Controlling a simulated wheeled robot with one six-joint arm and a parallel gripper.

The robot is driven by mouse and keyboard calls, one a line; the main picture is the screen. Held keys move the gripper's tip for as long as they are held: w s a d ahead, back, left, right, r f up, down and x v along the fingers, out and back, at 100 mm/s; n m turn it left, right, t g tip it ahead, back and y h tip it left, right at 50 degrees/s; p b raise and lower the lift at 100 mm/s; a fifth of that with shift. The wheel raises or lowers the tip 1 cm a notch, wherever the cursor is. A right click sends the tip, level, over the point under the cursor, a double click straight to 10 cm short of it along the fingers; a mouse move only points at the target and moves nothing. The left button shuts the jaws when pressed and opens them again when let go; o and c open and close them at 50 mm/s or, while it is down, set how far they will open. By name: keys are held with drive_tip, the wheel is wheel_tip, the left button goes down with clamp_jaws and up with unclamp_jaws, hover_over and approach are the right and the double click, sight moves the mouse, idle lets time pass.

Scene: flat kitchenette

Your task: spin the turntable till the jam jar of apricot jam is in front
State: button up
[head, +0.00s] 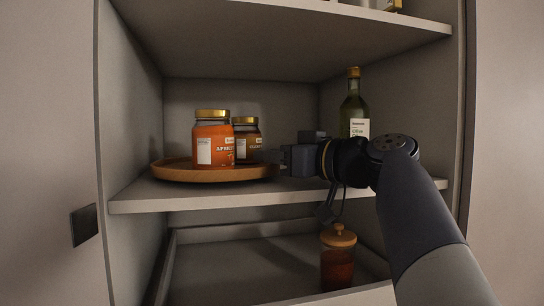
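The wooden turntable (178,174) sits on the middle shelf at the left. The jar of apricot jam (213,148), orange with a gold lid and a label beginning "APRIC", stands upright on it, toward the front. A darker brown jar (247,129) with a gold lid stands behind it to the right, partly hidden. My gripper (270,157) comes in from the right, pointing left, by the turntable's right edge. I cannot tell whether it touches the rim or jars. Its fingers are dark and seen side-on, so their opening is unclear.
A green bottle (354,105) stands on the same shelf at the right, behind my arm. A jar with a wooden lid (338,258) stands in the compartment below. Cabinet walls close in the left side, and another shelf (290,30) lies above.

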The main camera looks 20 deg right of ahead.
drive_tip(key=b+v, duration=0.3)
drive_tip(key=v, duration=0.6)
drive_tip(key=shift+b+v, duration=0.3)
drive_tip(key=shift+v, duration=0.6)
